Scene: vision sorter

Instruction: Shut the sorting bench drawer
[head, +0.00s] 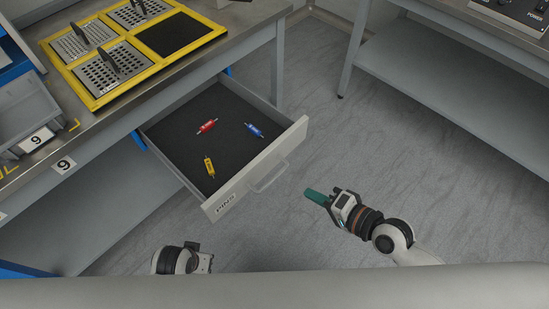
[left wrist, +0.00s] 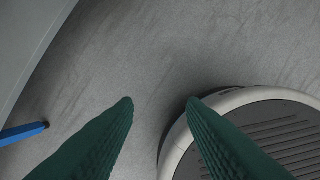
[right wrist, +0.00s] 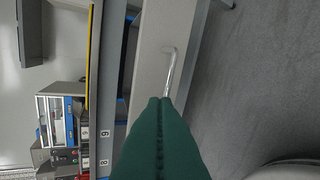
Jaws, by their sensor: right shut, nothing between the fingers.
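The sorting bench drawer (head: 290,139) is pulled well out from under the bench, with its dark inside showing. A bar handle (head: 270,177) is on its pale front. My right gripper (head: 312,194) is shut and empty, on the floor side of the front, to the right of the handle in the head view. In the right wrist view the closed green fingers (right wrist: 160,102) point along the drawer front (right wrist: 150,50), their tips near the handle (right wrist: 169,72); I cannot tell whether they touch. My left gripper (left wrist: 160,102) is open and empty, above the floor; its fingers are hidden in the head view.
In the drawer lie a red piece (head: 207,126), a blue piece (head: 254,130) and a yellow piece (head: 209,167). A yellow-framed tray (head: 70,81) and a grey bin (head: 22,112) stand on the bench. Another bench (head: 455,78) stands at the right. The floor between is clear.

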